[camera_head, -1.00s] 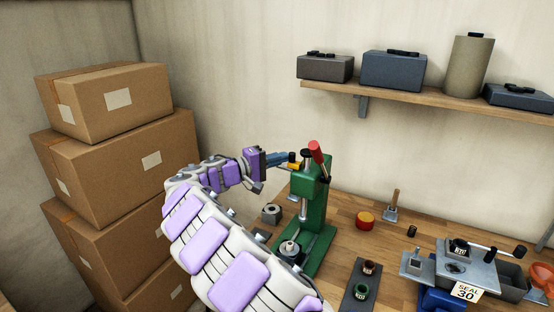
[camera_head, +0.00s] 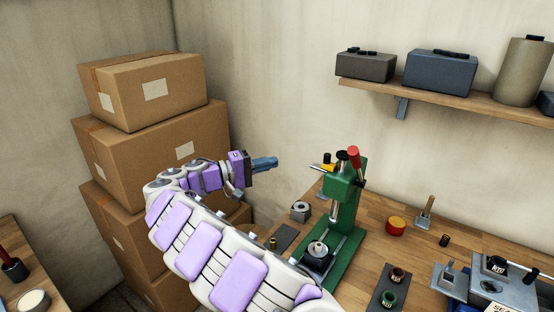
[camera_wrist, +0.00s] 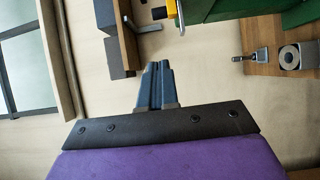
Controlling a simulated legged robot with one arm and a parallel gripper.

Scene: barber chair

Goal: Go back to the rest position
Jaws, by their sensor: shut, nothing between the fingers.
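My gripper (camera_head: 265,163) is at the end of my purple and white arm, in the air left of the green press (camera_head: 345,205). Its blue-grey fingers are together and hold nothing. In the wrist view the fingers (camera_wrist: 155,85) lie side by side in front of the pale wall. The gripper is apart from the press, whose red-tipped (camera_head: 353,153) top stands to its right. Part of the press also shows as a green block at the top right of the wrist view (camera_wrist: 255,8).
Stacked cardboard boxes (camera_head: 150,90) stand behind and left of my arm. A wall shelf (camera_head: 440,104) carries boxes and a roll.

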